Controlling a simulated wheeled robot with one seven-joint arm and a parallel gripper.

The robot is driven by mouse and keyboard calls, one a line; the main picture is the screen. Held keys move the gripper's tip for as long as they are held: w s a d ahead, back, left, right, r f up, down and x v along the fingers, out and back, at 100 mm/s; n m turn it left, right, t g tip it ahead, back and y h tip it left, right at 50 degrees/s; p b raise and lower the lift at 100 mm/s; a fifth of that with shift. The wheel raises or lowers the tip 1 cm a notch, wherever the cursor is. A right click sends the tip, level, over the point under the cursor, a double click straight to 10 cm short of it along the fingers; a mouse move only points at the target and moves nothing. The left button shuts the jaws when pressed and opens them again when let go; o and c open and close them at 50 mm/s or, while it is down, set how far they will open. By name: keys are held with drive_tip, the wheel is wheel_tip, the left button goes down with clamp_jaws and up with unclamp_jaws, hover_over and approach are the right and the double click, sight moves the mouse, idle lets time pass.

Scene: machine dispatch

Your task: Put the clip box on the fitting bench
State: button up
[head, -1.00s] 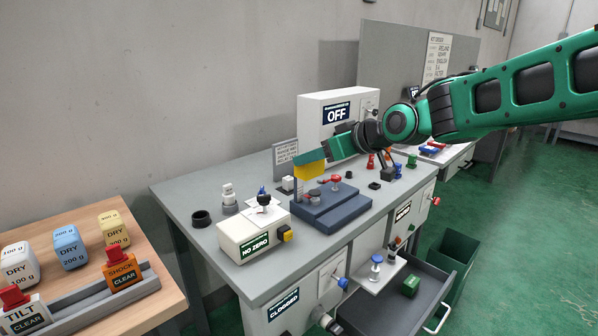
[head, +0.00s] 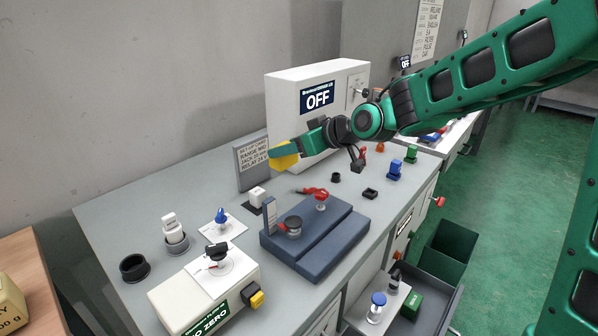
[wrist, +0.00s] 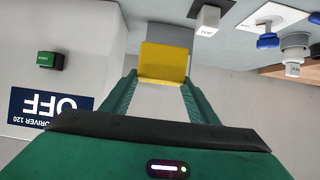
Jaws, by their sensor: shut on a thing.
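My gripper (head: 296,148) is shut on a yellow box (head: 283,157), which I take for the clip box. The box is held in the air above the grey bench (head: 120,220), in front of the white driver unit marked OFF (head: 290,98). In the wrist view the yellow box (wrist: 163,62) sits between the tips of my green fingers (wrist: 163,85). No label shows on it. I cannot tell which bench here is the fitting bench.
A blue two-part fixture (head: 325,240) stands on the grey bench below my gripper. An open drawer (head: 432,312) juts out at the front.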

drive_tip(key=shift+w+d+f, duration=0.95)
drive_tip(key=shift+d+f, duration=0.5)
drive_tip(key=shift+f, duration=0.25)
drive_tip(key=shift+w+d+f, duration=1)
drive_tip(key=shift+d+f, duration=0.45)
drive_tip(key=shift+f, duration=0.2)
drive_tip(key=shift+w+d+f, duration=0.95)
drive_tip(key=shift+d+f, duration=0.5)
drive_tip(key=shift+f, duration=0.25)
drive_tip(key=o, duration=1.1)
drive_tip(key=shift+f, duration=0.1)
drive_tip(key=shift+c, duration=0.2)
